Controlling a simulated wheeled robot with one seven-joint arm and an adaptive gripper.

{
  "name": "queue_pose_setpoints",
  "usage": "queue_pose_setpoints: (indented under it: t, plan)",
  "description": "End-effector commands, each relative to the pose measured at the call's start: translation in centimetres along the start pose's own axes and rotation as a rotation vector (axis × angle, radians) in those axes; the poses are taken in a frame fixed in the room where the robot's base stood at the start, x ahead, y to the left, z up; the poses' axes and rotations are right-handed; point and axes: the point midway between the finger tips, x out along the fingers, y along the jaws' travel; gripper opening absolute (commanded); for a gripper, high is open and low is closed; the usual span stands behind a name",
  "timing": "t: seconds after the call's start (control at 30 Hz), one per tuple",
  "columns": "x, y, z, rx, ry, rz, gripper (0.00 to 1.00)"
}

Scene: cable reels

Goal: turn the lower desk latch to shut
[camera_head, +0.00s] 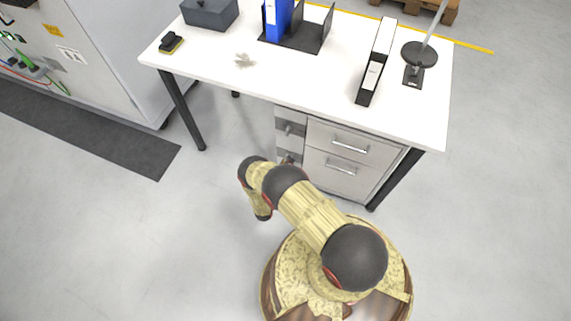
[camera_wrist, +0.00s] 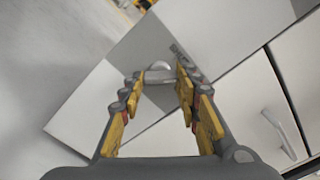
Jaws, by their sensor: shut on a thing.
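The lower desk latch (camera_wrist: 158,74) shows in the wrist view as a grey rounded piece on a darker square plate, between the fingertips of my gripper (camera_wrist: 157,82). The yellow-padded fingers stand apart on either side of it and are shut on it. The fingers cover part of the latch, so I cannot tell its exact turn. In the head view the lower latch area (camera_head: 289,157) is partly hidden by my arm. The upper latch (camera_head: 289,129) shows above it on the narrow left strip of the drawer cabinet.
The drawer cabinet (camera_head: 352,160) has two drawers with bar handles; one handle (camera_wrist: 281,133) is close on the right in the wrist view. The white desk (camera_head: 300,85) overhangs it, with binders and a lamp on top. Desk legs stand either side.

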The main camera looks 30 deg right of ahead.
Motion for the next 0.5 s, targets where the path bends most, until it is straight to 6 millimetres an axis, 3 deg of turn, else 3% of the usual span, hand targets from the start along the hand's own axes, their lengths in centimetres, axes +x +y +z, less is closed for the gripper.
queue_pose_setpoints:
  t: [0.5]
  plan:
    - [0.0, 0.09, 0.08, -0.461, -0.001, 0.002, 0.07]
